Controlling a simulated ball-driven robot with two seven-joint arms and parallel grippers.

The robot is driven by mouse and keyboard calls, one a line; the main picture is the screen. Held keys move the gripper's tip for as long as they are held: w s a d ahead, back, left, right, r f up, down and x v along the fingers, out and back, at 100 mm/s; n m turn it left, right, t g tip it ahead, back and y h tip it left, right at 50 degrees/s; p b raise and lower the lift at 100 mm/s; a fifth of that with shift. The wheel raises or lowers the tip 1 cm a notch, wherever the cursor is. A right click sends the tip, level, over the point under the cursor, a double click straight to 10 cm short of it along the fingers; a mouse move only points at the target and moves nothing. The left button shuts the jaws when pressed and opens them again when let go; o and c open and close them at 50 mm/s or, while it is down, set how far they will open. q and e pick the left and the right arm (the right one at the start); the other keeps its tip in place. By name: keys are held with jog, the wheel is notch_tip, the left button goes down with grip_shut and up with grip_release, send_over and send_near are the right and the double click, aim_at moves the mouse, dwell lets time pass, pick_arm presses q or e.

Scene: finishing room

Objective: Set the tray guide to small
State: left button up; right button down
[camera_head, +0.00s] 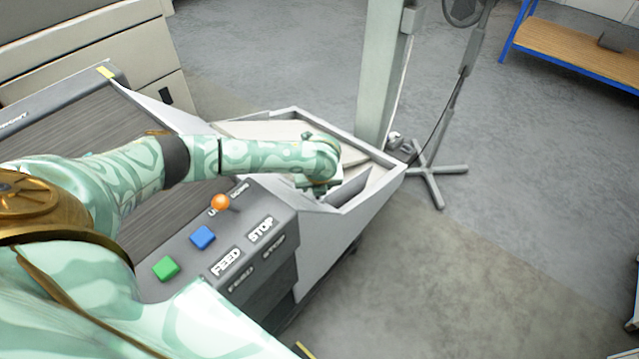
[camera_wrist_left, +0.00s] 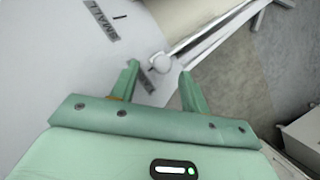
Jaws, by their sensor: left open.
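The grey tray (camera_head: 385,178) sits at the end of the machine in the head view, with my left arm reaching over it. My left gripper (camera_head: 320,188) is low over the tray's near side, its fingers mostly hidden by my wrist. In the left wrist view the gripper (camera_wrist_left: 159,69) is open, with a pale round knob (camera_wrist_left: 158,61) between or just beyond its fingertips; contact cannot be told. A pale rail (camera_wrist_left: 205,38) runs beside the knob. The SMALL label (camera_wrist_left: 101,19) and a short dark mark lie up and left of the knob. Another label (camera_wrist_left: 146,82) is partly hidden by a finger. My right gripper is out of view.
A pale post (camera_head: 382,75) and a fan stand (camera_head: 437,172) are behind the tray.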

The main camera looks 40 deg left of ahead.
pick_arm(q)
jog(key=shift+d+b+x, duration=0.2)
jog(key=shift+b+x, duration=0.1)
jog(key=shift+x, duration=0.6)
jog(key=shift+w+a+f, duration=0.15)
jog(key=shift+w+f, duration=0.2)
jog(key=shift+f, duration=0.1)
jog(key=shift+a, duration=0.15)
grip_shut()
jog(key=a, duration=0.9)
jog(key=shift+w+b, duration=0.35)
jog(key=shift+b, duration=0.05)
jog(key=shift+a, duration=0.2)
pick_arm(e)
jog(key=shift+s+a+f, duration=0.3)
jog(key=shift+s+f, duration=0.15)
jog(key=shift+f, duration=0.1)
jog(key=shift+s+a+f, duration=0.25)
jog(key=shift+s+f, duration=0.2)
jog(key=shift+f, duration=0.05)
pick_arm(q)
jog(key=shift+c, duration=0.3)
grip_release()
jog(key=shift+o, duration=0.3)
jog(key=shift+a, duration=0.1)
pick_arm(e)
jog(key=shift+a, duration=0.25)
